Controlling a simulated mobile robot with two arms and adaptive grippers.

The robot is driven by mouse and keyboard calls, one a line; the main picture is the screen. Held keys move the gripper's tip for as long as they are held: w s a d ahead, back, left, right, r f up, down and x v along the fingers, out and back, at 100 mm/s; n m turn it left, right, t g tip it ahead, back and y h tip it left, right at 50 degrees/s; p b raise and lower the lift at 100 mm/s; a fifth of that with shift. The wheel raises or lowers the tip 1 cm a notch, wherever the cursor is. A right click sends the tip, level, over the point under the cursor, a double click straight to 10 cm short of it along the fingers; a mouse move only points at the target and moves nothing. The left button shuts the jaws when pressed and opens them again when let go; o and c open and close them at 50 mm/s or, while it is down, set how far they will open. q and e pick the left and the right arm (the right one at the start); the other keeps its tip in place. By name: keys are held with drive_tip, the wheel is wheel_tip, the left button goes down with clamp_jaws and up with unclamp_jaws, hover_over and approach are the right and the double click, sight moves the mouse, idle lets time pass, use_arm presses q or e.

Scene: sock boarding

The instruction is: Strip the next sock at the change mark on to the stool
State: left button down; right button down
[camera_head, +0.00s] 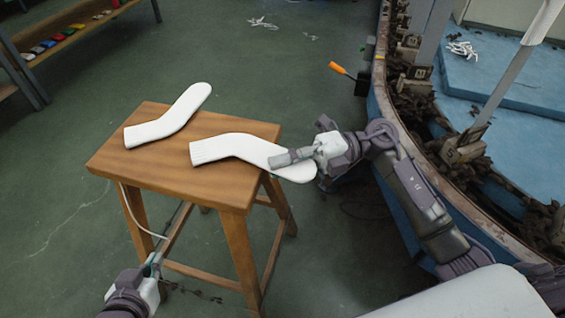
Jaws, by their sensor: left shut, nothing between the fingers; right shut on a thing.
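The wooden stool (160,172) stands left of centre with two white socks on its top. One sock (172,118) lies flat at the back left, its toe reaching past the stool's back edge. The second sock (225,147) lies across the right side, its toe overhanging the right edge. My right gripper (277,160) reaches in from the right and is shut on this second sock near its toe. My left gripper (153,263) is shut and empty, low in front of the stool. I cannot tell which spot is the change mark.
A curved machine rail (412,135) with dark clamps runs down the right side. An orange-handled lever (338,68) sticks out from it. A white form on a post (541,22) stands at the upper right. A shelf (75,33) is at the upper left. Floor left of the stool is clear.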

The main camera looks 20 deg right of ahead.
drive_tip(key=shift+f, duration=0.15)
idle(0.6)
drive_tip(key=c, duration=1.1)
unclamp_jaws()
drive_tip(key=shift+o, duration=0.2)
drive_tip(key=d, duration=1.2)
drive_tip(key=shift+w, duration=0.2)
